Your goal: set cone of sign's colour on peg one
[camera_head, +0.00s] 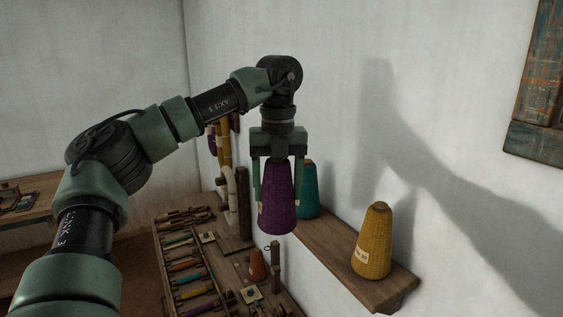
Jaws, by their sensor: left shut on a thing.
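My left gripper (275,165) points down and is shut on a purple cone (277,203), with one finger on each side of its upper part. The purple cone hangs upright in front of the wall shelf. A teal cone (308,193) stands on the shelf just behind it, partly hidden by the gripper and the purple cone. A yellow cone (372,243) with a pale label stands on the shelf nearer its right end. I cannot make out a coloured sign or tell which peg is peg one. My right gripper is not in view.
The wooden shelf (394,289) runs along the white wall. Below left, a wooden rack (164,267) holds several coloured bobbins, and a small orange cone (258,265) stands beside it. Yarn hanks (225,148) hang behind my arm. A bench (38,204) stands far left.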

